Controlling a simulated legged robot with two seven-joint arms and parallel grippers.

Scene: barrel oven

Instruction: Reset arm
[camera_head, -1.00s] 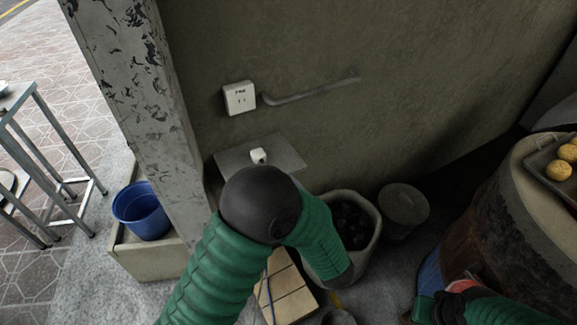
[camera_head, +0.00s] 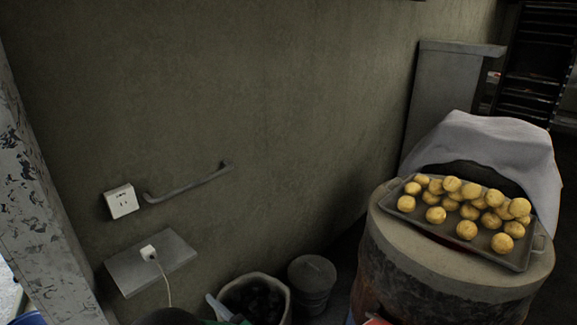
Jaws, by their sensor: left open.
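A dark rounded joint of my left arm (camera_head: 172,317) shows at the bottom edge, with a sliver of green sleeve beside it. The rest of that arm is cut off by the frame, and I cannot make out its gripper's fingers. My right gripper does not show. No object is seen in a gripper.
A barrel oven (camera_head: 425,265) stands at the right with a tray (camera_head: 522,256) of several yellow-brown balls on top. A bucket of dark lumps (camera_head: 255,300) and a lidded bin (camera_head: 312,282) stand near the wall.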

